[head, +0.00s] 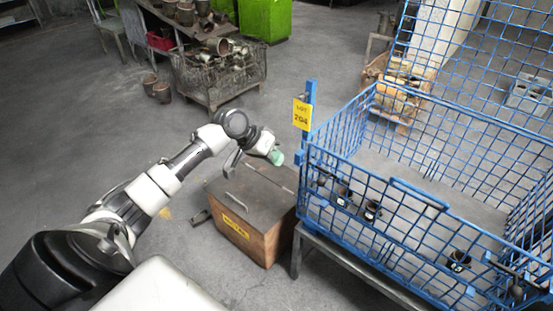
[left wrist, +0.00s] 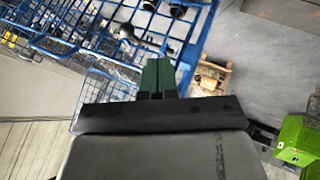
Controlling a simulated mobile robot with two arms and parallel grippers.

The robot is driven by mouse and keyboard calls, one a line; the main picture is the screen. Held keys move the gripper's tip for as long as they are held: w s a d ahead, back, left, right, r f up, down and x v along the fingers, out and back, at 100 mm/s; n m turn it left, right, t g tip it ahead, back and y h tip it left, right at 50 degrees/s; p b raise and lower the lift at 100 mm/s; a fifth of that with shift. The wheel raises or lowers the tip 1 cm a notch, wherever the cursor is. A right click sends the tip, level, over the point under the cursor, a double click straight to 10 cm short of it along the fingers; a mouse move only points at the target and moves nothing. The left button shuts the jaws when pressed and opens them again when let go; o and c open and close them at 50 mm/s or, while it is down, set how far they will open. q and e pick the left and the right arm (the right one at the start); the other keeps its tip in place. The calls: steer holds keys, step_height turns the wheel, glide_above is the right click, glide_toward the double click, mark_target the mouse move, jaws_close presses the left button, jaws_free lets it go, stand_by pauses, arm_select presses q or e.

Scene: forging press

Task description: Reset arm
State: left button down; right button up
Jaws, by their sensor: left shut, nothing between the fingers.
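My left arm (head: 165,180) reaches in from the left in the head view. Its gripper (head: 276,157) has green fingertips and is above the wooden box, just left of the blue wire cage. In the left wrist view the green fingers (left wrist: 157,72) are together with nothing held between them. The blue wire cage (head: 420,198) stands on a grey frame at the right and also shows beyond the fingers in the left wrist view (left wrist: 95,38). My right gripper is not in view.
A wooden box (head: 228,225) with a grey lid stands below my left gripper. Several dark parts, one a cup-like piece (head: 372,211), are in the cage. A yellow sign (head: 302,114) is on its corner post.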

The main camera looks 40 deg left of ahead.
arm_select(q)
steer(key=shift+a, duration=0.1)
steer(key=s+f+n+g+y, duration=0.15)
steer(key=s+f, duration=0.45)
steer(key=f, duration=1.1)
steer(key=s+f+n+y, duration=0.1)
steer(key=s+f+y, duration=0.35)
steer(key=f, duration=1.25)
steer(key=s+d+f+m+g, duration=0.1)
steer(key=s+d+f, duration=0.1)
steer(key=s+f, duration=0.5)
steer(key=s+d+f+m+g, duration=0.15)
steer(key=s+f, duration=0.25)
steer(key=s, duration=0.6)
steer(key=s+d+f, duration=0.2)
steer(key=s+d, duration=0.1)
steer(key=s, duration=0.3)
steer(key=s+d+f+m, duration=0.1)
steer(key=s+d+f, duration=0.1)
steer(key=s, duration=0.5)
steer(key=s+d+f+m, duration=0.1)
steer(key=s+d+f, duration=0.1)
steer(key=s+d, duration=0.2)
steer(key=s, duration=0.2)
steer(key=shift+s+d+f+g, duration=0.3)
steer(key=shift+s+d+g, duration=0.05)
steer(key=shift+d+g, duration=0.05)
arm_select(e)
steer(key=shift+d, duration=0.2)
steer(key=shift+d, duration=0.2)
